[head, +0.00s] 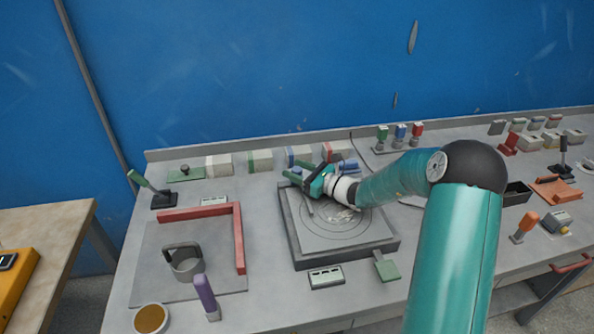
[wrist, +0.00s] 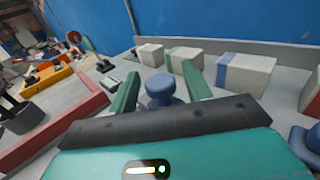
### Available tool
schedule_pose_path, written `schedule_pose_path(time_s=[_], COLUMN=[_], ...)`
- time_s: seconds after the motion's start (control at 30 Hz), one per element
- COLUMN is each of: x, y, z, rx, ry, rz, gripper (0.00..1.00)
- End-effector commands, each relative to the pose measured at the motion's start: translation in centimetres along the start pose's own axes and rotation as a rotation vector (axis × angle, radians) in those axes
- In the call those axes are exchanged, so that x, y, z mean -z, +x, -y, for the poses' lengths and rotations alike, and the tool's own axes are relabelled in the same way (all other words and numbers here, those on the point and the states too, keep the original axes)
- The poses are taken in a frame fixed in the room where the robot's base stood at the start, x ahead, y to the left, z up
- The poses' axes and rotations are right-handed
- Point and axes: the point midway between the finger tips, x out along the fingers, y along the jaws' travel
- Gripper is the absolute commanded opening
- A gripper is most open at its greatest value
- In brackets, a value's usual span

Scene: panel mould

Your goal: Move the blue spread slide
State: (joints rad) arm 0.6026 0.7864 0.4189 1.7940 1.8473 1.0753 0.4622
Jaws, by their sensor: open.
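In the wrist view a blue rounded knob (wrist: 160,90) on a short stem stands between the two green fingers of my gripper (wrist: 162,88). The fingers are open, with gaps at the knob's sides; I cannot tell whether it is within their depth. A second blue part (wrist: 304,143) shows at the right edge of the wrist view. In the head view my gripper (head: 297,175) is over the back left of the square grey platform (head: 291,240), pointing left. A blue part (head: 348,166) shows just behind my wrist. Which blue part is the spread slide is unclear.
Striped blocks (head: 260,161) line the back of the bench. At left lie a red L-shaped frame (head: 238,238), a grey cup-like holder (head: 184,263), a purple-handled tool (head: 206,296) and a bowl (head: 150,319). A green-handled lever (head: 150,188) stands at back left.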

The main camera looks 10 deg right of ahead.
Motion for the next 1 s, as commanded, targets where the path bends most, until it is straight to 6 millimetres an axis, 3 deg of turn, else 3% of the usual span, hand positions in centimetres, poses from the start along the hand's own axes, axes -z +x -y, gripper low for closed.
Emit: schedule_pose_path(time_s=[0.23,0.5,0.67,1.0], x=[0.0,0.0,0.0,0.0], y=[0.1,0.1,0.4,4.4], z=[0.0,0.0,-0.3,-4.3], rx=[0.000,0.000,-0.001,-0.001], ry=[0.000,0.000,0.001,0.001], rz=[0.000,0.000,0.000,0.000], gripper=[0.49,0.00,0.00,0.00])
